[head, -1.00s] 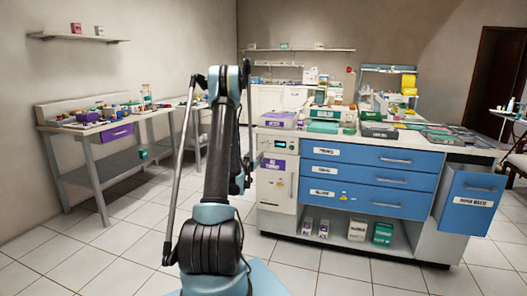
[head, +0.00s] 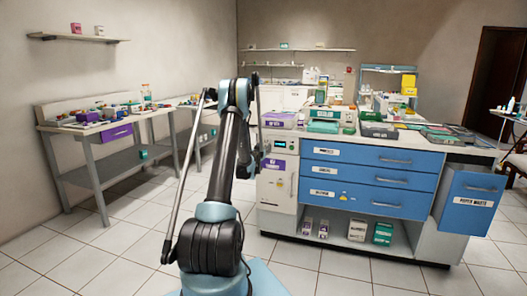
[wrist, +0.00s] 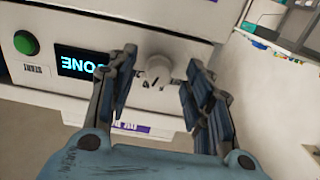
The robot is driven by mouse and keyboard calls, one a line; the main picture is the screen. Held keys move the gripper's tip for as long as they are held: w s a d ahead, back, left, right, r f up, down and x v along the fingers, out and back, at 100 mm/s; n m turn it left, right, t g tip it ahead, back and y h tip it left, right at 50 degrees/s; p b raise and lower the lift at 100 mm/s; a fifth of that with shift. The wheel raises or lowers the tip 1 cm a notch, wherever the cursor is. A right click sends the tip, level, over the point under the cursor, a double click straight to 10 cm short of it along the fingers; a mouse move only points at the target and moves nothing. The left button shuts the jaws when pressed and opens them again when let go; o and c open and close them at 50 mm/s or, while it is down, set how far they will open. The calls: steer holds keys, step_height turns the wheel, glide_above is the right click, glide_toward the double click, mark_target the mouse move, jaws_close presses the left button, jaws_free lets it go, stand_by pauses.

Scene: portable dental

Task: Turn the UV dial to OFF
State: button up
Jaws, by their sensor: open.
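The dial (wrist: 157,71) is a pale round knob on the white front of a device, with dark marks below it in the wrist view. Its pointer setting is too unclear to read. My gripper (wrist: 161,60) is open, with one dark finger on each side of the dial; I cannot tell whether either finger touches it. In the head view the device is the white unit (head: 276,190) at the left end of the blue-drawer counter. My arm hides most of the gripper there.
A lit display (wrist: 80,62) with cyan letters and a green button (wrist: 26,43) sit left of the dial in the wrist view. Blue drawers (head: 367,177) lie right of the unit. Boxes stand on the counter top. The tiled floor (head: 120,238) at left is clear.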

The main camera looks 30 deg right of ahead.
steer(key=shift+w+d, duration=0.3)
steer(key=shift+d, duration=0.1)
steer(key=c, duration=1.1)
